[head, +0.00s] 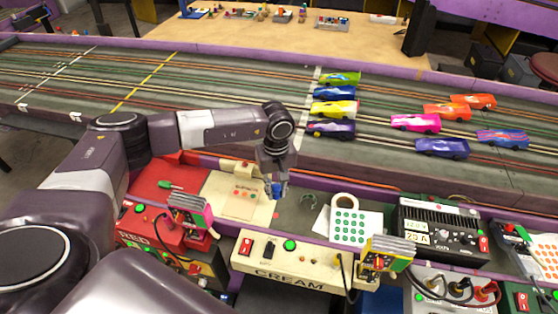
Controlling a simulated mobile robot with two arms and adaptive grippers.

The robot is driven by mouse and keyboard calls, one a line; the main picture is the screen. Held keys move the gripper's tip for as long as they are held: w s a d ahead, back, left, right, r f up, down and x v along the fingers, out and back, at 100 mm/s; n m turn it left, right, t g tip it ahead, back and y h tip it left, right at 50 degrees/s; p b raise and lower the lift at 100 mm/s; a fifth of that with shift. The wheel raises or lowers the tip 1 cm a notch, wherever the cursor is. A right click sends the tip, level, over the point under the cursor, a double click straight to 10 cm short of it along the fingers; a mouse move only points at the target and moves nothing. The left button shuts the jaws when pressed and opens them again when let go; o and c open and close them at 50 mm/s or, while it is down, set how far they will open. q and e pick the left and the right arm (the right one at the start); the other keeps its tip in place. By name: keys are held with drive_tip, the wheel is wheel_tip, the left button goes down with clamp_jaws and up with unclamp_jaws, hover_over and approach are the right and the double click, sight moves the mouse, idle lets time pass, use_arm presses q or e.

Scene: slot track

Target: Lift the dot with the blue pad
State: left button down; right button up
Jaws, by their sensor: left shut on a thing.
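My left gripper (276,186) points down over the near edge of the track, just right of a cream card with a few reddish dots (243,194). It is shut on a small blue piece that shows at its fingertips, which I take for the blue pad (278,189); the fingers hide much of it. A white sheet with rows of green dots (349,228) lies to the right of the gripper, apart from it. I cannot tell whether any dot is under or touching the pad. My right gripper is not in view.
A tape roll (344,201) lies behind the green-dot sheet. A cream control box (290,265), a red box (150,235) and a black power supply (440,232) line the near side. Several toy cars (415,122) stand on the track (220,90) beyond.

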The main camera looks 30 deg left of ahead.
sight(275, 215)
use_arm(q)
drive_tip(key=shift+s+d+f+m+p, duration=0.15)
drive_tip(key=shift+s+f+m+p, duration=0.15)
drive_tip(key=shift+s, duration=0.35)
drive_tip(key=shift+f, duration=0.15)
drive_tip(key=shift+f+b, duration=1.7)
drive_tip(key=shift+f, duration=1.25)
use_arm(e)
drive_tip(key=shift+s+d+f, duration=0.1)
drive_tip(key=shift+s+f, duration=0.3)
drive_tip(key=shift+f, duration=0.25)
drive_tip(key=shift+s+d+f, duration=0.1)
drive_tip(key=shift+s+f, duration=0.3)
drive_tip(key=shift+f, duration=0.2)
use_arm(q)
drive_tip(key=shift+s+f+b, duration=0.1)
drive_tip(key=shift+f+b, duration=0.5)
drive_tip(key=shift+b, duration=0.1)
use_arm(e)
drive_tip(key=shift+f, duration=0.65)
use_arm(q)
drive_tip(key=shift+r, duration=0.15)
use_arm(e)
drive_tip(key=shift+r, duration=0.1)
use_arm(q)
drive_tip(key=shift+r+p, duration=2.1)
drive_tip(key=shift+r, duration=1.3)
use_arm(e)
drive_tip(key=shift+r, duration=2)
